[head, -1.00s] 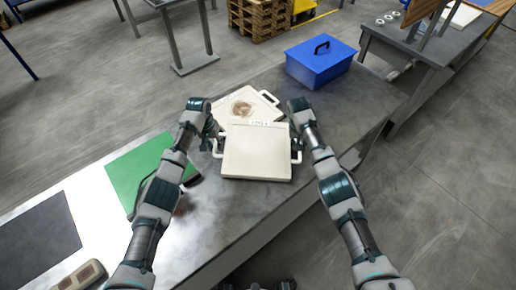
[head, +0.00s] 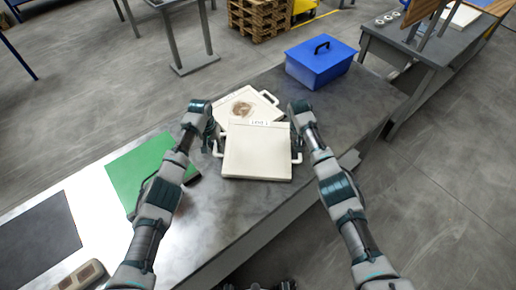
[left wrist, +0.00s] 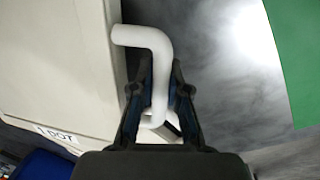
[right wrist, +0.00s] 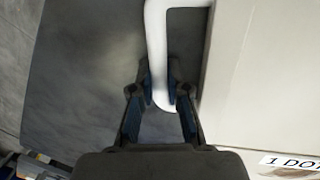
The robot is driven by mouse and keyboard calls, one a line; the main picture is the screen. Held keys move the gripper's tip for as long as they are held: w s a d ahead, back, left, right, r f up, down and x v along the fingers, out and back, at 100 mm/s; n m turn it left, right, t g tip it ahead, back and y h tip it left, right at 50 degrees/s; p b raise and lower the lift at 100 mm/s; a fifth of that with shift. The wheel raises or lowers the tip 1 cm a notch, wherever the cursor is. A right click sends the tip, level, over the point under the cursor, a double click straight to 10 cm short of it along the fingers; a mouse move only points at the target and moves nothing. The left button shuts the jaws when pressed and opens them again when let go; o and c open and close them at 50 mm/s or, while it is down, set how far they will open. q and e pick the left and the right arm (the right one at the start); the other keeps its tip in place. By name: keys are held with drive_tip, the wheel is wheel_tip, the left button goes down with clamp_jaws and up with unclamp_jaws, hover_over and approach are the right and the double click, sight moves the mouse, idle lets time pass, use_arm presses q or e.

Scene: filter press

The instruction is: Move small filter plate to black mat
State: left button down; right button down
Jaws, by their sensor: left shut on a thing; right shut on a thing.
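A cream filter plate (head: 257,155) with a "1 DOT" label lies at the middle of the metal table, in front of my body. It has a white bar handle on each side. My left gripper (left wrist: 160,95) is shut on the left handle (left wrist: 158,48); in the head view this gripper (head: 212,138) is at the plate's left side. My right gripper (right wrist: 160,95) is shut on the right handle (right wrist: 156,40). I cannot tell whether the plate touches the table. The black mat (head: 38,242) lies flat and empty at the table's left end.
A second cream plate (head: 222,109) with a brown stain lies partly behind the held one. A green mat (head: 140,168) lies between plate and black mat. A blue box (head: 320,68) stands at the far right. A beige-and-dark object (head: 82,275) lies near the black mat.

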use_arm(q)
drive_tip(key=shift+r, duration=0.1)
use_arm(e)
drive_tip(key=shift+r, duration=0.1)
